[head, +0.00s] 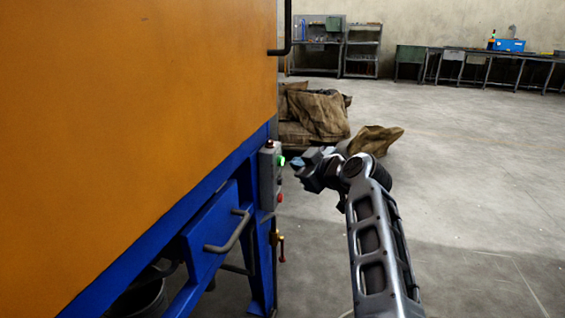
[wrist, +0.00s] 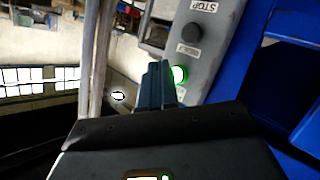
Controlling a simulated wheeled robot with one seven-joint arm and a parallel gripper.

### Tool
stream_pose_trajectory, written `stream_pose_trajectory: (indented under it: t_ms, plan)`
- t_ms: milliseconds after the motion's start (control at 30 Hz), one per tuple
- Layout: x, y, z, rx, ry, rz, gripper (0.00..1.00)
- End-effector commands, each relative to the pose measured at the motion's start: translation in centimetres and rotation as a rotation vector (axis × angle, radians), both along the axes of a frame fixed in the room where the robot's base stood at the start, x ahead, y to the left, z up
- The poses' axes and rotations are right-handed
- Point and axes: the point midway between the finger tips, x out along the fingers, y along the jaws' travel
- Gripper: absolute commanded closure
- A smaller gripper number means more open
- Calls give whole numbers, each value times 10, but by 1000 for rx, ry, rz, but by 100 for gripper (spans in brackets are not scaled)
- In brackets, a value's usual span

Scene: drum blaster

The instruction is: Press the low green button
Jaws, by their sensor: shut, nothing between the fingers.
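The green button (head: 281,161) glows on the side of a grey control box (head: 267,180) fixed to the blue frame of the orange machine. It also shows lit in the wrist view (wrist: 179,74), just right of my fingers and partly covered by them. My gripper (head: 297,163) is shut and empty, with its blue-grey fingertips pointing left toward the button. In the head view a small gap shows between fingertips and button. In the wrist view the shut fingers (wrist: 154,68) overlap the box edge.
A red button (head: 279,197) sits lower on the box. A dark round button (wrist: 191,33) lies near a STOP label. A grey handle (head: 230,232) and a red-tipped valve (head: 281,250) are below. Brown sacks (head: 318,115) lie behind; open floor is to the right.

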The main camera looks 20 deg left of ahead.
Motion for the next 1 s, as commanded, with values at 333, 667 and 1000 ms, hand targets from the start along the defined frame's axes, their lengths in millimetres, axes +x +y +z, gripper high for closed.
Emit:
stream_pose_trajectory:
  t_ms: [333,667,1000]
  plan:
    - [3,-30,0,0,-1,-2,100]
    - [4,-48,0,0,0,0,100]
    - [4,-48,0,0,0,0,100]
